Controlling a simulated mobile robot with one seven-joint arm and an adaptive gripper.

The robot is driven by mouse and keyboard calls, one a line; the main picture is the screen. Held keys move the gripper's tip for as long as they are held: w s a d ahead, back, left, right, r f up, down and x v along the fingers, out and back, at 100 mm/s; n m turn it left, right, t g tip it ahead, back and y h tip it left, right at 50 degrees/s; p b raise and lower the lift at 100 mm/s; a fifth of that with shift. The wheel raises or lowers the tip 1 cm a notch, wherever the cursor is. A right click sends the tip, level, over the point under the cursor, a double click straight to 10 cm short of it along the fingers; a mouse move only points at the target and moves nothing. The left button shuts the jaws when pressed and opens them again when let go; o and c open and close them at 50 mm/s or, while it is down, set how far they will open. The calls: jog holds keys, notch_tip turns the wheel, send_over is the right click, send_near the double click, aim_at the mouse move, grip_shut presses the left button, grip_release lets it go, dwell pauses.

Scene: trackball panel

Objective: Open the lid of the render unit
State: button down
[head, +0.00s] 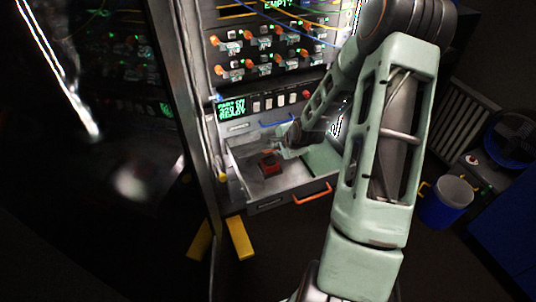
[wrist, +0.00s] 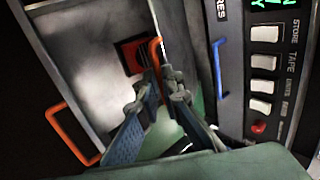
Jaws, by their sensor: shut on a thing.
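The opened unit is a grey metal drawer (head: 265,195) pulled out of the panel, with an orange handle (head: 312,193) on its front. I take it to be the render unit. A red block (head: 268,164) sits inside; in the wrist view the red block (wrist: 130,54) has an orange loop (wrist: 154,50) beside it. My gripper (head: 284,150) is over the drawer, just right of the block. In the wrist view my gripper (wrist: 171,76) has its fingertips together close to the loop. What they grip, probably the lid, is mostly hidden between them.
A blue handle (head: 276,121) is on the panel behind the drawer, close to my gripper. White buttons (wrist: 264,61) and a red knob (wrist: 258,127) line the panel. Cables hang higher up. A dark cabinet side (head: 110,130) stands left; a blue bin (head: 445,205) stands right.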

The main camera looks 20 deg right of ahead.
jog(key=shift+w+r, duration=0.35)
jog(key=shift+r, duration=0.15)
jog(key=shift+w+r+p, duration=0.95)
jog(key=shift+w+r, duration=0.05)
jog(key=shift+r, duration=0.2)
jog(key=shift+w+a+r+p, duration=0.1)
jog(key=shift+w+r+p, duration=0.2)
jog(key=shift+w+r, duration=0.75)
jog(key=shift+w, duration=0.2)
